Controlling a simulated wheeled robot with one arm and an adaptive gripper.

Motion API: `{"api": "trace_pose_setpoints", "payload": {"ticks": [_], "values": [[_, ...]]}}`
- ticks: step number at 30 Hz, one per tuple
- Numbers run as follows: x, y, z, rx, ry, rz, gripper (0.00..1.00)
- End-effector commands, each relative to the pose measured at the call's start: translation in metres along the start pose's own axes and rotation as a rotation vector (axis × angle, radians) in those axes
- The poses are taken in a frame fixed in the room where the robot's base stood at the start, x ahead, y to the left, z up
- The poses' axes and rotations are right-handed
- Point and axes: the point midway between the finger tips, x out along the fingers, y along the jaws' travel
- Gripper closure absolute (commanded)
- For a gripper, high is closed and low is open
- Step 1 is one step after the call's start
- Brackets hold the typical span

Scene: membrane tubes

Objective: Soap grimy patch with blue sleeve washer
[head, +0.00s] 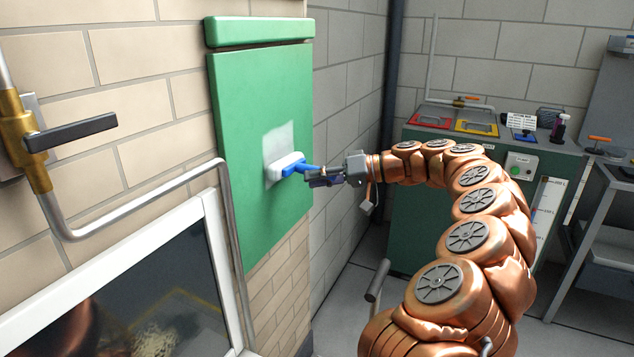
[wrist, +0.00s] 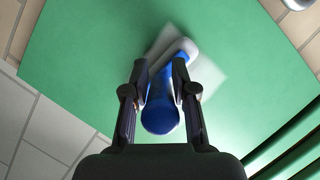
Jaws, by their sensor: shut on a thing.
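The blue sleeve washer (head: 305,170) has a blue handle and a white head. My gripper (head: 318,178) is shut on its blue handle. In the wrist view the handle (wrist: 161,112) sits between the two dark fingers of my gripper (wrist: 160,90). The white head (head: 284,164) is against or very near the green panel, at the lower part of a pale greyish patch (head: 281,140). In the wrist view the patch (wrist: 207,75) shows around the head and partly behind my right finger. I cannot tell whether the head touches the panel.
The green panel (head: 235,110) hangs on a brick wall. A grey pipe (head: 130,215) with a brass valve (head: 28,145) and a white-framed dark glass pane (head: 150,290) are at left. A green cabinet (head: 480,200) with coloured trays stands at the back right.

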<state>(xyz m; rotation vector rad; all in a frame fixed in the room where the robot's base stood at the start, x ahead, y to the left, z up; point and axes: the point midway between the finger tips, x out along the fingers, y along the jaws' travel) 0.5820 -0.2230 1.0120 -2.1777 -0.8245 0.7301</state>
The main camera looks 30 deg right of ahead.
Motion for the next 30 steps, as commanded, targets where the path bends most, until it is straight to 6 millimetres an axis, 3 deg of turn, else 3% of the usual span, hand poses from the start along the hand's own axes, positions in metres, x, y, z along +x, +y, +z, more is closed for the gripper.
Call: {"api": "trace_pose_setpoints", "payload": {"ticks": [30], "values": [[-0.008, -0.028, -0.022, -0.001, 0.0, -0.001, 1.0]]}}
